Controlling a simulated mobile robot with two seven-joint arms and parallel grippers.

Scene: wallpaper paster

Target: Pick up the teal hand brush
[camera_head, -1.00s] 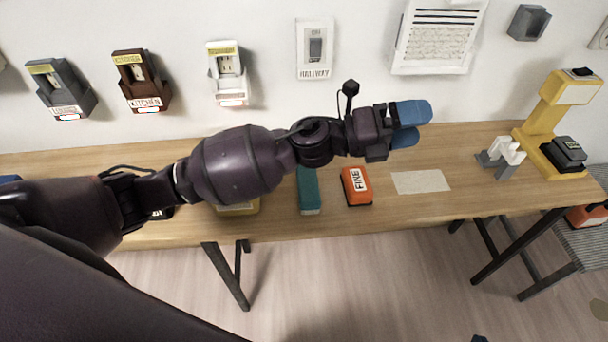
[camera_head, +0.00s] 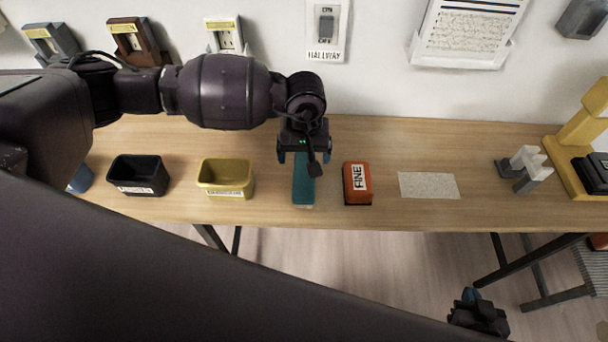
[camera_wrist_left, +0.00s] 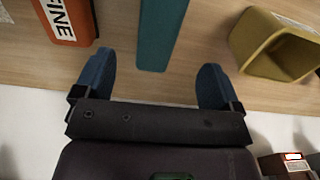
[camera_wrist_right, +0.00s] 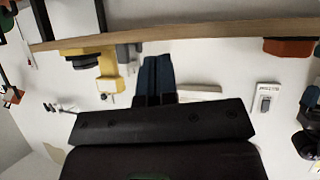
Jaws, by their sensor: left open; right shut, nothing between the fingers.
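The teal hand brush (camera_head: 303,188) lies on the table, long side pointing away from me, between the yellow bin and the orange block. My left gripper (camera_head: 303,155) is above its far part and hides that part in the head view. In the left wrist view the brush (camera_wrist_left: 162,32) lies between and beyond the two open blue fingers (camera_wrist_left: 153,85), with nothing held. My right gripper (camera_wrist_right: 157,78) is shut and empty; in the head view its dark wrist shows low at the right, in front of the table.
A yellow bin (camera_head: 226,179) and a black bin (camera_head: 138,175) stand left of the brush. The orange block marked FINE (camera_head: 357,183) is close on its right, then a pale sheet (camera_head: 429,185). Further right are a grey-white holder (camera_head: 525,168) and a yellow stand (camera_head: 572,150).

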